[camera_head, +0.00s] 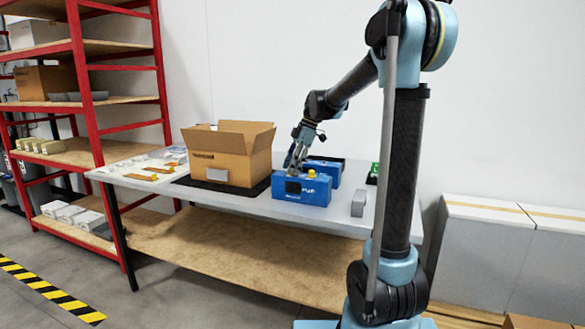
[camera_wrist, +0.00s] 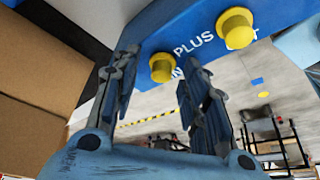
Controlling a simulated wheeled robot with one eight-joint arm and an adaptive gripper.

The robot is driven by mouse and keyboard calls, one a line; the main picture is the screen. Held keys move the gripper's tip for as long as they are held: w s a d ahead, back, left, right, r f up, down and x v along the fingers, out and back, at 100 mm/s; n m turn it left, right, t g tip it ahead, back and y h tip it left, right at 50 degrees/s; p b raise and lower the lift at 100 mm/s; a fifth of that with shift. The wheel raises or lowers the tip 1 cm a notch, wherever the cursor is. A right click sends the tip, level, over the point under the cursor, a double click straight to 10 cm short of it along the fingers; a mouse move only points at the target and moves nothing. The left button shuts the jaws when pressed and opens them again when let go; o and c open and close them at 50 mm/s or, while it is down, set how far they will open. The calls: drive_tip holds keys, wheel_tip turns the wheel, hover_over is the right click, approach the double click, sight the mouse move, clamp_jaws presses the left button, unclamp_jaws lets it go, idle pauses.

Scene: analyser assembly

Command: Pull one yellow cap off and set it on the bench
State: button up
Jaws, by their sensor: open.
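A blue analyser (camera_head: 315,190) with white lettering stands on the grey bench (camera_head: 350,226). In the wrist view, its blue face (camera_wrist: 205,28) carries two yellow caps: one nearer the picture's middle (camera_wrist: 162,68) and one at upper right (camera_wrist: 237,28). One yellow cap (camera_head: 311,173) shows on top of the analyser in the head view. My gripper (camera_head: 294,162) is just above the analyser's left part. In the wrist view its open fingers (camera_wrist: 160,62) appear either side of the nearer cap; I cannot tell whether they touch it. Nothing is held.
An open cardboard box (camera_head: 222,160) stands on a dark mat left of the analyser. A second blue unit (camera_head: 324,167) is behind it. A small grey block (camera_head: 358,203) stands to the right. Bare bench shows along the front edge and around the block.

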drive_tip(key=shift+c, duration=0.2)
clamp_jaws()
drive_tip(key=shift+r, duration=0.5)
idle(0.5)
drive_tip(key=shift+r, duration=3.4)
